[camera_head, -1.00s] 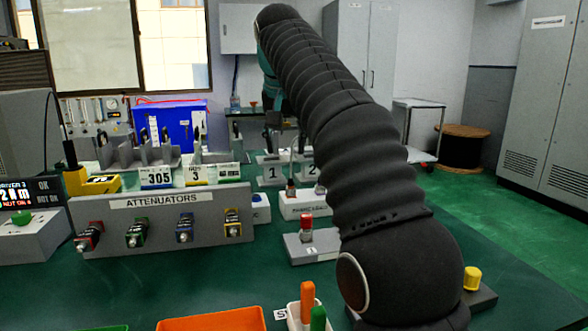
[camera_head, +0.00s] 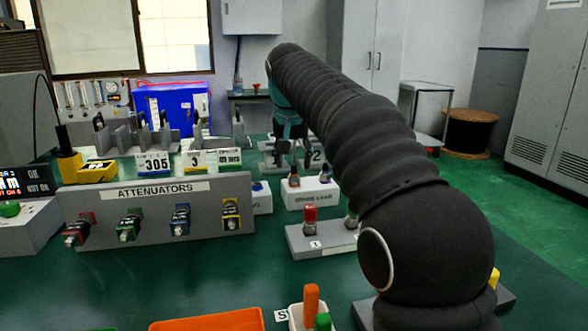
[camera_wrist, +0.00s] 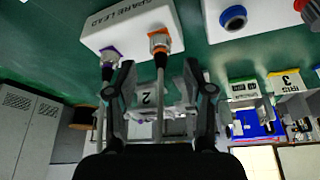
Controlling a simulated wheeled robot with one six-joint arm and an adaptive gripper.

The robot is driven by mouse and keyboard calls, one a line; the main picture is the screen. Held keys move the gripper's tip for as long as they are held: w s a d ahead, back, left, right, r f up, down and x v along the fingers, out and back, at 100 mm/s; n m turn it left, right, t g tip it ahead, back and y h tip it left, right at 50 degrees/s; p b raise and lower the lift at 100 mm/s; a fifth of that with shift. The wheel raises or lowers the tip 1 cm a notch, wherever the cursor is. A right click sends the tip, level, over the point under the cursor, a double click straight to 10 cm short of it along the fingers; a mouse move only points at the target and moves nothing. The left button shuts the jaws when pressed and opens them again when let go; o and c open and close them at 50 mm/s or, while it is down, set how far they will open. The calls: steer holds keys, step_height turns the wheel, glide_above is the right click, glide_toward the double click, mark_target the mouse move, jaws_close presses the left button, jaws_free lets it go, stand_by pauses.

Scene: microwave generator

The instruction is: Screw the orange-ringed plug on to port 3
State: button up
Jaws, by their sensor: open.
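The orange-ringed plug (camera_wrist: 158,40) sits on the white spare lead block (camera_wrist: 118,26), with its cable running between my fingers in the wrist view. My gripper (camera_wrist: 159,66) is open, one finger on each side of that cable, with no visible grip. A purple-ringed plug (camera_wrist: 108,54) sits beside it, close to the left finger. In the head view my gripper (camera_head: 295,152) is just behind the spare lead block (camera_head: 312,195) and its two dark plugs. I cannot make out port 3; my arm covers part of the table.
A grey block marked 1 with a red cap (camera_head: 310,214) stands in front of the spare lead block. The attenuator panel (camera_head: 160,222) is to the left. A blue-ringed fitting (camera_wrist: 233,18) is nearby in the wrist view. Orange tray (camera_head: 205,321) lies at the front.

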mark_target(293, 168)
steer(key=shift+x, duration=1.75)
jaws_close()
